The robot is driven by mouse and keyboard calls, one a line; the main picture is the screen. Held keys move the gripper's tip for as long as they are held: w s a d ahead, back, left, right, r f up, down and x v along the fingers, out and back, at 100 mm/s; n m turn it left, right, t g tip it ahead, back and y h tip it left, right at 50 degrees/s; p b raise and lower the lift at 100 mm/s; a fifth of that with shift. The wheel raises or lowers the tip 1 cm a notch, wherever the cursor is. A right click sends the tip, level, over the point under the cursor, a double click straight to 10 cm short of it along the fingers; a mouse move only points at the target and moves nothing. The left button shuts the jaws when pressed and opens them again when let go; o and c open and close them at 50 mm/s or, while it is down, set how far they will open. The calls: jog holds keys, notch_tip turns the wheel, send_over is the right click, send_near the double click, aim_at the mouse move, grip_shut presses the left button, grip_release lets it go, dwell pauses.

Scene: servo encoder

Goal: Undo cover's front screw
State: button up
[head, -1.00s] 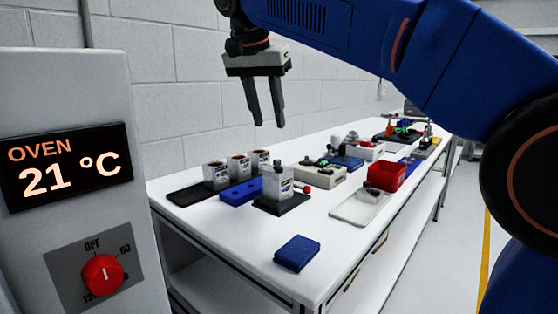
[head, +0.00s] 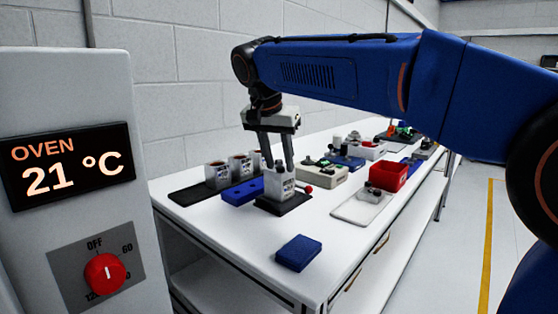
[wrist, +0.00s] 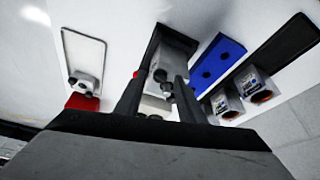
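The grey servo unit with its box-like cover (head: 279,187) stands upright on a black base (head: 283,205) near the middle of the white table. It also shows in the wrist view (wrist: 176,46). Small dark knobs, apparently screws (wrist: 161,76), sit on its top between my fingers; which one is the front screw I cannot tell. My gripper (head: 279,167) points down at the top of the unit. Its two fingers are apart, one on either side in the wrist view (wrist: 160,80). I cannot tell whether they touch anything.
Several similar grey housings (head: 217,174) stand on a dark mat at left, behind a blue block (head: 242,192). A cream fixture (head: 325,174), a red bin (head: 388,175) and a pale tray (head: 350,210) lie to the right. A blue pad (head: 298,252) lies in front. The oven (head: 70,180) stands left.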

grip_shut()
jog(key=shift+d, duration=0.1)
jog(key=n, duration=0.2)
jog(key=n+y, duration=0.1)
jog(key=shift+s+d+n+t, duration=0.1)
jog(key=shift+d+n+t, duration=0.05)
jog(key=shift+n+t, duration=0.2)
jog(key=n+y, duration=0.1)
jog(key=n, duration=0.2)
jog(key=shift+d+n+y, duration=0.15)
jog(key=shift+n+y, duration=0.2)
jog(key=shift+y, duration=0.05)
jog(key=n, duration=0.2)
jog(key=n+g+y, duration=0.1)
jog(key=n, duration=0.1)
jog(key=n+y, duration=0.1)
jog(key=n, duration=0.1)
jog(key=shift+d+n+g, duration=0.25)
jog(key=shift+n, duration=0.15)
